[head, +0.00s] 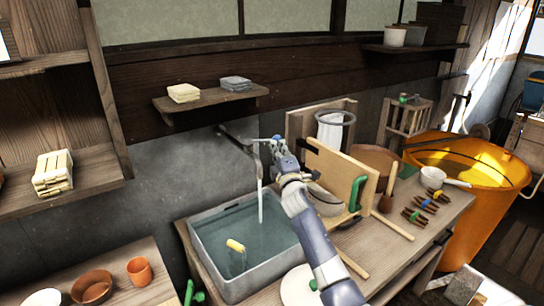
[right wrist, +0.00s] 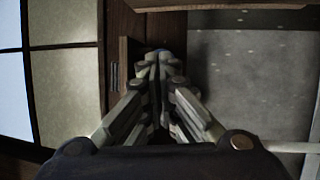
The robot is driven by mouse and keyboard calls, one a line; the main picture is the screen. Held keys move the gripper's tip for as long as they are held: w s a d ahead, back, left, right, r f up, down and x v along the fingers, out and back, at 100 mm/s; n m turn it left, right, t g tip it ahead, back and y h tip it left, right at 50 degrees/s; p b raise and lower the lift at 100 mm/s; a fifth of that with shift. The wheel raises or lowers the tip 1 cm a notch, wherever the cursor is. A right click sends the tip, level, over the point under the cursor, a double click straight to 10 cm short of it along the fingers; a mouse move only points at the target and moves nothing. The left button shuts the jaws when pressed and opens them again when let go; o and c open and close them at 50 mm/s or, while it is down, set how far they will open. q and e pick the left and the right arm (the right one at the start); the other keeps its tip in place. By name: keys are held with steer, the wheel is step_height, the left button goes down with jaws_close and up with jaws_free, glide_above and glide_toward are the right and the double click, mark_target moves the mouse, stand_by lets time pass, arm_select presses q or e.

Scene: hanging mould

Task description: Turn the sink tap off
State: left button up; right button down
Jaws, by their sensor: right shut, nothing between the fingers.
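The sink (head: 202,262) is a grey basin with water in it. The metal tap (head: 240,142) comes out of the wall above it, and a white stream of water (head: 261,205) falls from its spout. My right gripper (head: 277,146) is at the tap, just right of the spout. Its fingers are shut and empty, and it also shows in the right wrist view (right wrist: 158,62). The gripper hides part of the tap. My left gripper is not in view.
A small shelf (head: 207,101) hangs above left of the tap. An orange tub (head: 485,195) stands at right.

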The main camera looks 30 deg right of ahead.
steer(key=w, duration=0.1)
steer(key=w+d+b, duration=0.2)
steer(key=shift+d+f, duration=0.15)
steer(key=shift+f, duration=0.1)
steer(key=shift+w+d+b, duration=0.15)
steer(key=shift+b, duration=0.3)
steer(key=shift+w+r, duration=0.1)
steer(key=shift+w+d, duration=0.1)
steer(key=shift+w, duration=0.15)
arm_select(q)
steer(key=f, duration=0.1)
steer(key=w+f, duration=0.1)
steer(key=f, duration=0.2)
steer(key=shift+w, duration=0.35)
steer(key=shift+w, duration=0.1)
